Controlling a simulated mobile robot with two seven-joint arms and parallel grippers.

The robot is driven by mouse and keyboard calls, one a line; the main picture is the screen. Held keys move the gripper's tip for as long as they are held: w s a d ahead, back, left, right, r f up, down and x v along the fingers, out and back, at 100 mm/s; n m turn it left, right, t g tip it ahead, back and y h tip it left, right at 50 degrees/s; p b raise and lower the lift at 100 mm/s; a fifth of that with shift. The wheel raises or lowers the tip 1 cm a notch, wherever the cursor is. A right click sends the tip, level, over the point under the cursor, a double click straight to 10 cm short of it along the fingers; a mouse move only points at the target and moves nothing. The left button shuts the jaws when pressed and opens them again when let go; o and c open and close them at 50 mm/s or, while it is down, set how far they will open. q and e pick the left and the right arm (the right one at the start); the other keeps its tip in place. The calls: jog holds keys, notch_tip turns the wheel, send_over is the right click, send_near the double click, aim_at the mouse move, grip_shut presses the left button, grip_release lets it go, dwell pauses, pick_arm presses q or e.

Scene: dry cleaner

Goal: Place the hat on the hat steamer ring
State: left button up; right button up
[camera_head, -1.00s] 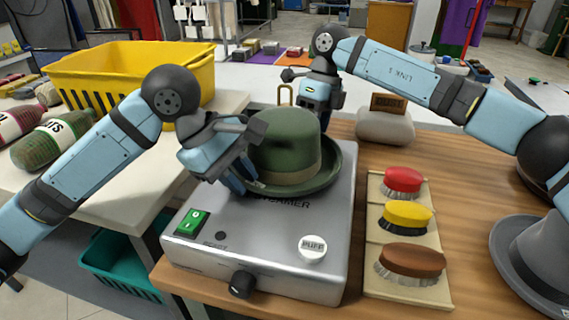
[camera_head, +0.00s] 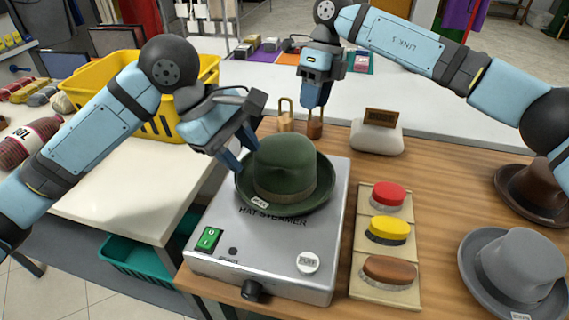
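The green hat (camera_head: 285,165) with an olive band sits crown up on top of the silver hat steamer (camera_head: 230,225). Its brim looks roughly level, and a small white tag shows at its front left. The steamer ring is hidden under the hat. My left gripper (camera_head: 238,162) is at the left edge of the brim, with its fingers apart and nothing visible between them; I cannot tell whether a fingertip touches the hat. My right gripper (camera_head: 317,104) points down behind the hat, clear of it. I cannot tell whether its fingers are open.
Red, yellow and brown brushes (camera_head: 387,230) lie on a tray right of the steamer. A grey hat (camera_head: 515,265) and a brown hat (camera_head: 535,190) lie at the right. A yellow basket (camera_head: 190,100) is at the back left.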

jog(key=s+a+p+v, duration=0.1)
jog(key=s+p+v, duration=0.1)
jog(key=p+v, duration=0.6)
jog(key=s+a+r+p+v, duration=0.1)
jog(key=p+v, duration=0.8)
jog(key=v, duration=1.1)
jog(key=shift+s+a+r, duration=0.35)
jog(key=shift+s+r, duration=0.1)
jog(key=shift+r, duration=0.15)
